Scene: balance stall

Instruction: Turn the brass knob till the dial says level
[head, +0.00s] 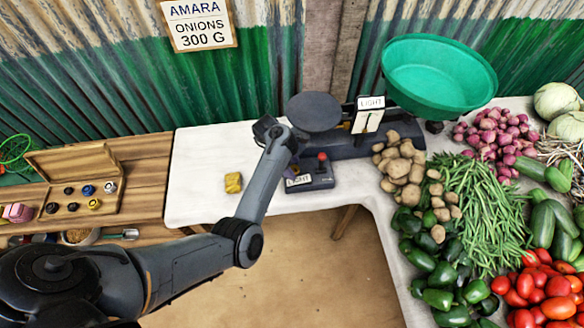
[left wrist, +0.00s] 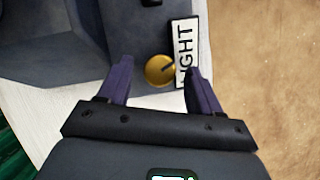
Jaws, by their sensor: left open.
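The brass knob (left wrist: 160,70) shows in the left wrist view as a round gold disc with a dark line, on the grey control box. The control box (head: 318,182) also shows in the head view, with a red button and a "LIGHT" label (head: 299,181); my gripper hides the knob there. My left gripper (left wrist: 158,67) is open, its purple fingers on either side of the knob; I cannot tell whether they touch it. The scale's dial (head: 367,122) stands behind, under a sign reading "LIGHT" (head: 371,103).
The dark scale has a flat plate (head: 314,112) and a green bowl (head: 437,75). An open wooden box (head: 80,190) of weights is at left. Potatoes (head: 402,165), green beans (head: 485,205) and other vegetables fill the right.

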